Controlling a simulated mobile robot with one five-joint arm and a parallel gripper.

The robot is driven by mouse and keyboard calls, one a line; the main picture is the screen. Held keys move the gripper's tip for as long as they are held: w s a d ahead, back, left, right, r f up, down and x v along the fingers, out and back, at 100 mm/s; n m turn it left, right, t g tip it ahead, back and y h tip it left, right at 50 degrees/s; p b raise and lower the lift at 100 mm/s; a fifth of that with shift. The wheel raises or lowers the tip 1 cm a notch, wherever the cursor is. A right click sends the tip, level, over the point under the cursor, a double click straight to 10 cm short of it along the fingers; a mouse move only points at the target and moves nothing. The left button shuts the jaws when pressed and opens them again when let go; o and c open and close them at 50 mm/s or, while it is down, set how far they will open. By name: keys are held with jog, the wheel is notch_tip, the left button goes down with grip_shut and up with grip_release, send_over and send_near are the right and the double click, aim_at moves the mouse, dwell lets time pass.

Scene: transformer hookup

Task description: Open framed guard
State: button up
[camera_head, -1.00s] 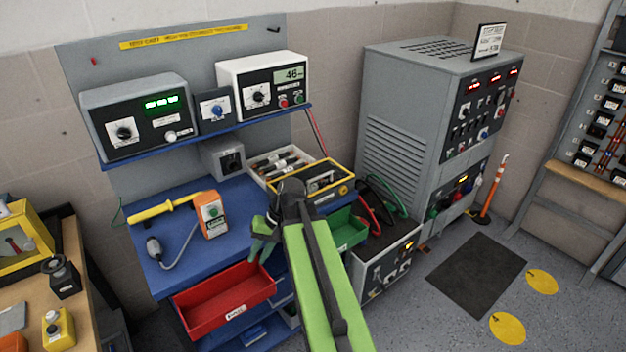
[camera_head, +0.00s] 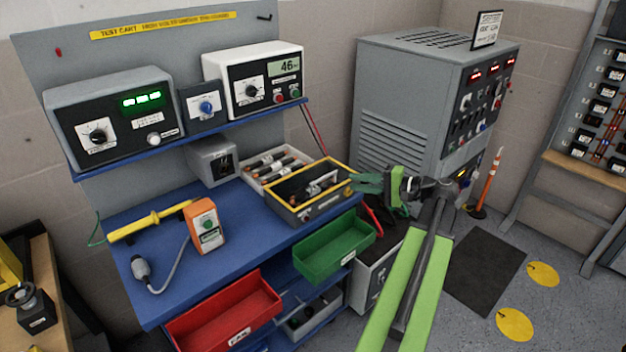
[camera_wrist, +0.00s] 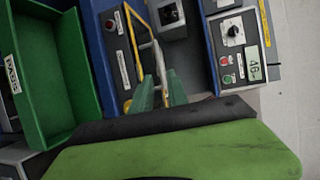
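The framed guard (camera_head: 338,168) has a yellow frame and lies over a dark box on the blue test cart; it looks shut. In the wrist view its yellow frame (camera_wrist: 133,40) runs down towards my fingers. My gripper (camera_head: 357,183) is at the right-hand corner of the guard in the head view. Its two green fingers are a little apart, and in the wrist view a thin bar of the frame shows in the gap between the fingertips (camera_wrist: 160,85). I cannot tell whether they touch it.
A green bin (camera_head: 335,247) and a red bin (camera_head: 225,312) hang at the cart's front. A tray of probes (camera_head: 275,168) stands behind the guard box. An orange tester (camera_head: 206,226) stands to the left. Meters line the shelf above. A grey cabinet (camera_head: 400,110) stands at the right.

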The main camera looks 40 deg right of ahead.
aim_at(315, 186)
jog(key=b+x, duration=0.2)
jog(key=x, duration=1.3)
jog(key=shift+d+b, duration=0.15)
jog(key=shift+b, duration=0.15)
grip_shut()
dwell(0.4)
